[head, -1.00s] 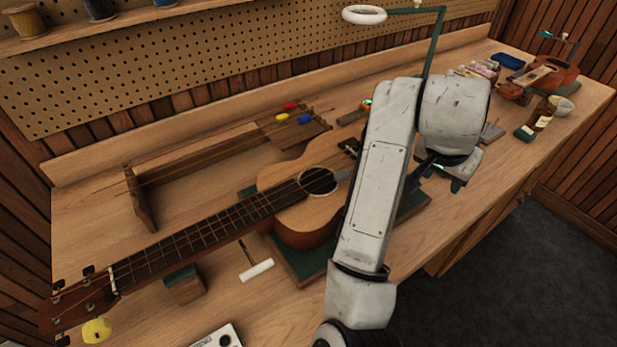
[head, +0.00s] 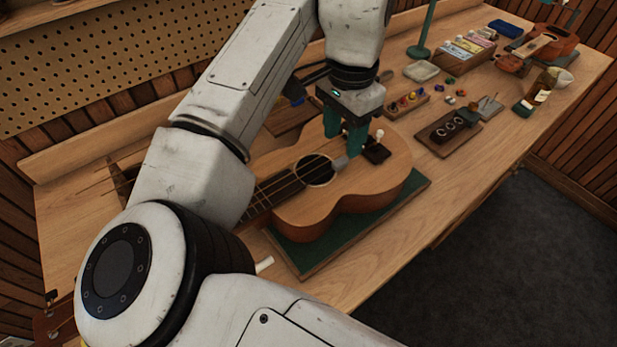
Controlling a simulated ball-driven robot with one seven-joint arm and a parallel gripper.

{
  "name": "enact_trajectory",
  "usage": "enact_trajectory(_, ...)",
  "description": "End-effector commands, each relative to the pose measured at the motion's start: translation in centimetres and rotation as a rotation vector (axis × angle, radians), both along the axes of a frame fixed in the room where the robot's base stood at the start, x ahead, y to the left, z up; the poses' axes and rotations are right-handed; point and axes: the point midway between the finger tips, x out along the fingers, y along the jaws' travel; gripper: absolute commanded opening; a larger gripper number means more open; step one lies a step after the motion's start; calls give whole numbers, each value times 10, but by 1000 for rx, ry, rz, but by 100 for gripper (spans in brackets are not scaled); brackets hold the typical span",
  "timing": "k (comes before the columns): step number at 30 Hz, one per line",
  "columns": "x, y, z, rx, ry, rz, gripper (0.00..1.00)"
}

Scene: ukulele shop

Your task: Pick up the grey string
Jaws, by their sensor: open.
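A ukulele (head: 385,175) lies on a green mat (head: 415,190) in the middle of the bench. A small grey piece (head: 341,163) sits at the right edge of its soundhole, by the dark strings; it may be the end of the grey string, but I cannot tell for sure. Nothing shows between the fingers. My own arm hides most of the ukulele's neck and the string rack at the left.
A white-topped peg (head: 380,134) stands up at the bridge, close to my fingers. A wooden block with dark rings (head: 448,130) and a tray of coloured pieces (head: 405,103) lie to the right.

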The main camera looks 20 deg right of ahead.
Motion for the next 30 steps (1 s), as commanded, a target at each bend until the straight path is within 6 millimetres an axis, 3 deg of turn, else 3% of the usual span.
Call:
enact_trajectory(8, 2, -1, -20, 0, 1, 0, 49)
enact_trajectory(18, 8, -2, -63, 0, 1, 0, 49)
enact_trajectory(26, 8, -2, -67, -1, -1, 0, 49)
enact_trajectory(30, 8, -2, -67, -1, -1, 0, 38)
